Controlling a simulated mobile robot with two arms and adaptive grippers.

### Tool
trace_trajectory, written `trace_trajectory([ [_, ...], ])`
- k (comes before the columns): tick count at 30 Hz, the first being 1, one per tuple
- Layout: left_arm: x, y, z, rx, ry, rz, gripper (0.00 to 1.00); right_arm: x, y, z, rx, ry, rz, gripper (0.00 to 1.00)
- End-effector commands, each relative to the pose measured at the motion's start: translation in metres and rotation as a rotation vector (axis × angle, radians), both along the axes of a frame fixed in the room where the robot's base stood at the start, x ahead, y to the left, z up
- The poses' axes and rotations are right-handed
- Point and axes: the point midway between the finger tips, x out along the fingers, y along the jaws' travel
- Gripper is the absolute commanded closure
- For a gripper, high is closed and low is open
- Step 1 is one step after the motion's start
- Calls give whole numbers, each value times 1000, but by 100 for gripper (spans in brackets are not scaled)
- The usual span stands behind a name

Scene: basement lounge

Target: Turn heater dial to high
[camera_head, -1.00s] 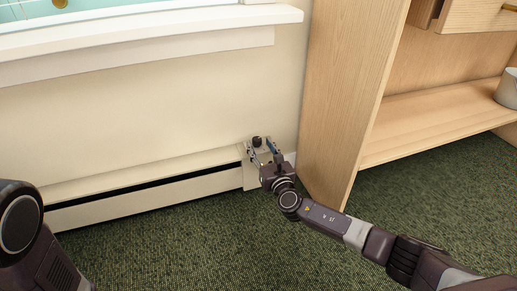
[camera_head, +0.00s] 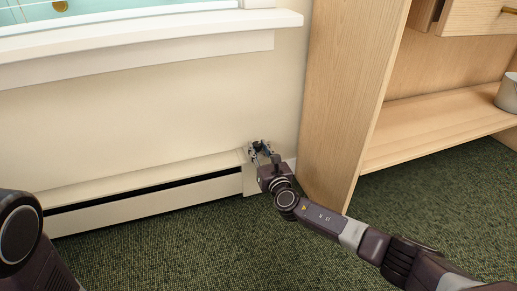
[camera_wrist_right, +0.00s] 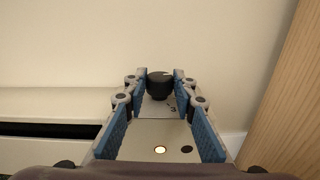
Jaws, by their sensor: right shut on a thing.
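The heater (camera_head: 145,190) is a long, low cream baseboard unit along the wall. Its black dial (camera_wrist_right: 159,84) sits at the heater's right end, between the blue-padded fingers of my right gripper (camera_wrist_right: 159,90) in the right wrist view. A white mark shows on top of the dial. In the head view my right gripper (camera_head: 262,150) reaches down to the heater's right end, its fingers closed around the dial and largely covering it. My left arm shows at the lower left of the head view, but its gripper is out of the picture.
A light wood shelf unit (camera_head: 345,90) stands close to the right of the heater's end. A white window sill (camera_head: 150,38) juts out above the heater. A pale pot (camera_head: 507,92) is on the shelf at the right. Green carpet (camera_head: 180,240) in front is clear.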

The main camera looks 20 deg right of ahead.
Motion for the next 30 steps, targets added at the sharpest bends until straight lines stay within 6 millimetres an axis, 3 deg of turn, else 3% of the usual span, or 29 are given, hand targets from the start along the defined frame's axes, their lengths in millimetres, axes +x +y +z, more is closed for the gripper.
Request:
trace_trajectory([
  [8,0,0,10,0,0,0,19,0,3,1,4,3,-58,100],
  [17,0,0,27,0,1,1,19,0,9,0,8,5,-270,100],
  [30,0,0,-7,0,1,1,19,3,12,-5,3,2,-630,99],
])
